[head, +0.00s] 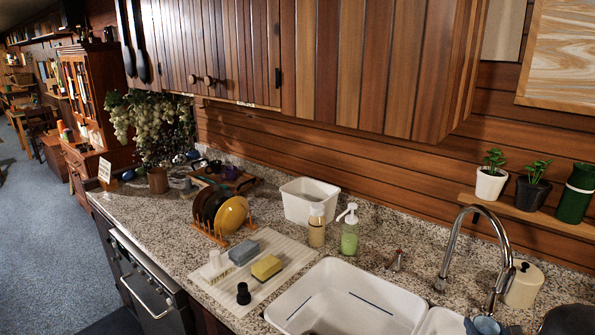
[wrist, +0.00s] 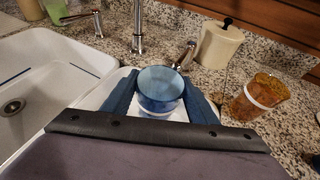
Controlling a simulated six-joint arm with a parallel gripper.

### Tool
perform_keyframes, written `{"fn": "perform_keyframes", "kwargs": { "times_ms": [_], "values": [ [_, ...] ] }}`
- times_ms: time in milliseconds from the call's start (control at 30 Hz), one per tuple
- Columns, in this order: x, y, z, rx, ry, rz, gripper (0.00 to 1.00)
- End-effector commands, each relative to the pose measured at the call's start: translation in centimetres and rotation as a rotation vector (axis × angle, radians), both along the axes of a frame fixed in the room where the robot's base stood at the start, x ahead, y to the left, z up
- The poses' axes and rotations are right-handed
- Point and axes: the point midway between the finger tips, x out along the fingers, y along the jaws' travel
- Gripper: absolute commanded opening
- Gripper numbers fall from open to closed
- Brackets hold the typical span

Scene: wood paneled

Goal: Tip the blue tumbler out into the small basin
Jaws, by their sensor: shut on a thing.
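The blue tumbler (wrist: 159,100) is translucent and sits between the two blue fingers of my gripper (wrist: 160,104), which is shut on it. Its rim faces up and it looks about upright in the wrist view. I cannot tell what is inside it. The small white basin (wrist: 95,98) lies under and around the tumbler and fingers in the wrist view, mostly hidden by my gripper. In the head view a corner of the small basin (head: 441,322) shows at the bottom edge, with part of the blue tumbler (head: 486,326) to its right.
The large white sink (head: 345,300) lies left of the small basin. A curved faucet (head: 477,212) rises behind. A cream lidded jar (head: 524,286) and an orange cup with a white band (wrist: 262,95) stand to the right. Soap bottles (head: 349,232) stand behind the sink.

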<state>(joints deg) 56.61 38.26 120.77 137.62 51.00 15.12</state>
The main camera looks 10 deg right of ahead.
Motion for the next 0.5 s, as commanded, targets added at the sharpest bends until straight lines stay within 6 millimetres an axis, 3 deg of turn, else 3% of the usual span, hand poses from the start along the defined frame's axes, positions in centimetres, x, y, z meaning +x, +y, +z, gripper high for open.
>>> {"fn": "perform_keyframes", "kwargs": {
  "times_ms": [200, 500],
  "values": [
    [0.1, -0.1, 2.9, -0.004, -0.004, 0.001, 0.0],
    [0.1, -0.1, 5.0, -0.004, -0.004, 0.0, 0.0]
  ]
}}
